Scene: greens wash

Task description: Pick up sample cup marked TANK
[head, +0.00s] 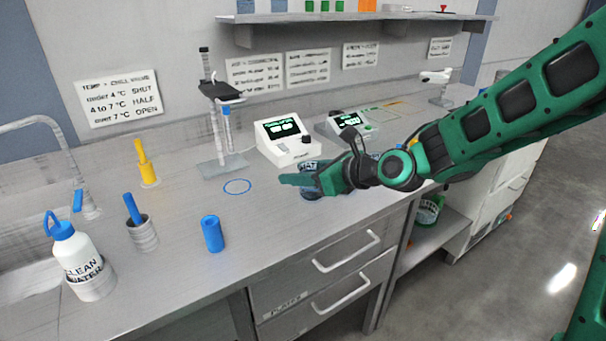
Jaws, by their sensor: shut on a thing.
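A sample cup (310,166) with dark lettering on its side is at the middle of the counter, in front of the white meter. Only part of its lettering shows, so I cannot read the whole mark. My green gripper (297,181) reaches in from the right and is shut on the cup. The fingers and wrist cover much of the cup's middle. A dark blue edge shows below the fingers. I cannot tell whether the cup's base touches the counter.
White meters (287,140) with lit displays stand behind the gripper. A blue ring mark (237,186) lies on bare counter to the left. A blue cylinder (212,233), a white wash bottle (79,257) and a stand (219,130) are also left. The front middle counter is clear.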

